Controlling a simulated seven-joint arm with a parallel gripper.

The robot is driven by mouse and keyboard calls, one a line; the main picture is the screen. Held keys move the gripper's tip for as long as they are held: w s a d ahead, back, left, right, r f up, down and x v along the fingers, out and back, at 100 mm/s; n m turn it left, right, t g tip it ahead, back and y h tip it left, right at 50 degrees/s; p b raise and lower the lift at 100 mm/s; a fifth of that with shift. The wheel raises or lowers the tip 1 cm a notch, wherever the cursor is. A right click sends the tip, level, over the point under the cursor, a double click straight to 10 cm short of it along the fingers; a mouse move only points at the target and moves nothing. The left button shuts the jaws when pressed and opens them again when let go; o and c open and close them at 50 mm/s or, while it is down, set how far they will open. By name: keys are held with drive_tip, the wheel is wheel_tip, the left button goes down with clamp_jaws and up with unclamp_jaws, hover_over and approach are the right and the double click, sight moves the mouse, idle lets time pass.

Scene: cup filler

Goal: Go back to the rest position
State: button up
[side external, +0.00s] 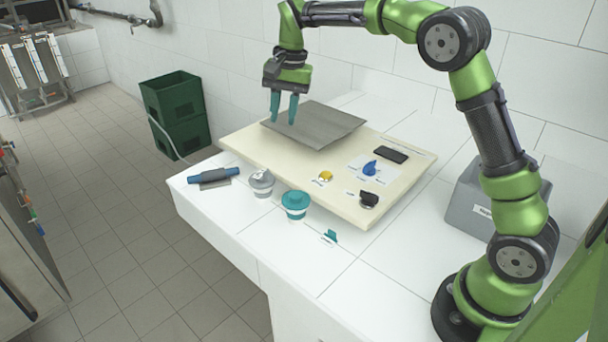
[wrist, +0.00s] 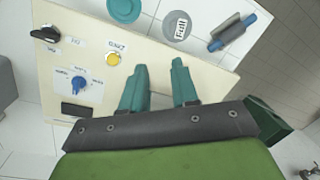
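My gripper (side external: 284,107) has teal fingers. It hangs pointing down above the far left part of the cream panel (side external: 342,200), close to the dark grey plate (side external: 318,136). In the wrist view my gripper (wrist: 158,82) shows its two fingers apart with nothing between them. The panel carries a yellow button (side external: 325,176), a blue knob (side external: 370,168), a black knob (side external: 369,198) and a dark display (side external: 391,155). The exact height of the fingertips above the plate is hard to tell.
A grey-lidded cup (side external: 262,181), a teal-lidded cup (side external: 295,203), a blue-ended roller (side external: 214,176) and a small teal piece (side external: 331,236) sit along the counter's front edge. Green crates (side external: 177,111) stand on the floor. A grey box (side external: 475,206) is at right. A tiled wall lies behind.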

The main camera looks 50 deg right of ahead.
drive_tip(key=s+a+r+n+t, duration=0.1)
drive_tip(key=s+a+n+t, duration=0.1)
drive_tip(key=s, duration=1.1)
drive_tip(key=s+a+n+t, duration=0.2)
drive_tip(key=s+n+t, duration=0.2)
drive_tip(key=s, duration=1)
drive_tip(key=shift+a+r+n+y, duration=0.2)
drive_tip(key=shift+r+n+y, duration=0.2)
drive_tip(key=shift+n, duration=0.2)
